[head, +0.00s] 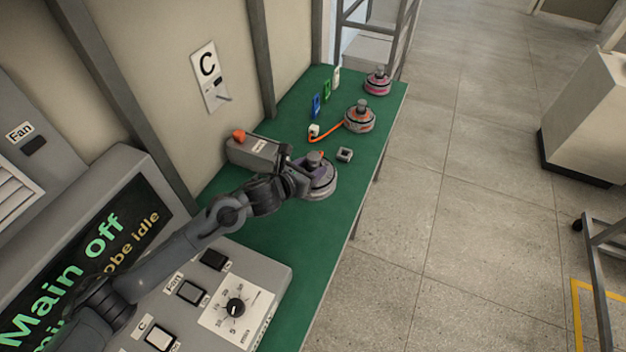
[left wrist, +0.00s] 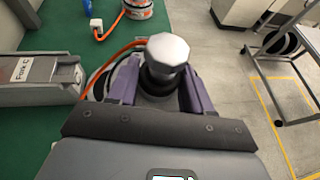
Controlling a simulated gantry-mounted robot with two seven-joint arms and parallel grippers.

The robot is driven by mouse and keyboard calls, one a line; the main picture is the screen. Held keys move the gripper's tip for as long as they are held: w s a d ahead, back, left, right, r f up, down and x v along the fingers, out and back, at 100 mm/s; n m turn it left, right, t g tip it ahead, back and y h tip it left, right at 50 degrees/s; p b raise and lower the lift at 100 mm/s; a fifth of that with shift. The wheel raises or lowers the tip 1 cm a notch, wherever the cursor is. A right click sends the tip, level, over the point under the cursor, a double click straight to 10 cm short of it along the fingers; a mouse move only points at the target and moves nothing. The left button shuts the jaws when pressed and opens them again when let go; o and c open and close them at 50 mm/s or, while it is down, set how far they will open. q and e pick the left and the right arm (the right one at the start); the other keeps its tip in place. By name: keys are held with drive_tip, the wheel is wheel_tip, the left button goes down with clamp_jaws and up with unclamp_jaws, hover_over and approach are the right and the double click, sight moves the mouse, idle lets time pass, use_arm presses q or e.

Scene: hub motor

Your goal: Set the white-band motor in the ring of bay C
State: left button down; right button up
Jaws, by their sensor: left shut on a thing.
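My left gripper (head: 311,168) is shut on the knob of a motor (head: 320,190) with a pale, whitish-grey band, near the table's right edge. In the left wrist view the purple fingers (left wrist: 160,88) stand on both sides of the pale knob (left wrist: 168,52). The motor's body is mostly hidden there by the gripper. I cannot tell whether it touches the table or a ring; no ring shows clearly. The bay C sign (head: 207,72) hangs on the wall. The grey box labelled Fork C (left wrist: 40,82) stands left of the motor. My right gripper is not in view.
An orange-banded motor (head: 359,119) with an orange cable and a pink-banded motor (head: 377,83) stand farther back on the green table (head: 300,245). A small grey block (head: 344,154) lies near the held motor. Blue (head: 316,105), green and white items stand near the wall.

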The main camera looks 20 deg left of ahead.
use_arm(q)
drive_tip(key=w+a+b, duration=0.5)
drive_tip(key=w+b, duration=0.1)
drive_tip(key=w, duration=0.5)
drive_tip(key=shift+w+a+r, duration=0.2)
drive_tip(key=shift+r, duration=0.15)
drive_tip(key=shift+f, duration=0.1)
wheel_tip(320, 180, down, 11)
drive_tip(key=b, duration=0.8)
idle(0.4)
idle(0.6)
drive_tip(key=shift+f+b, duration=0.15)
drive_tip(key=shift+b, duration=0.3)
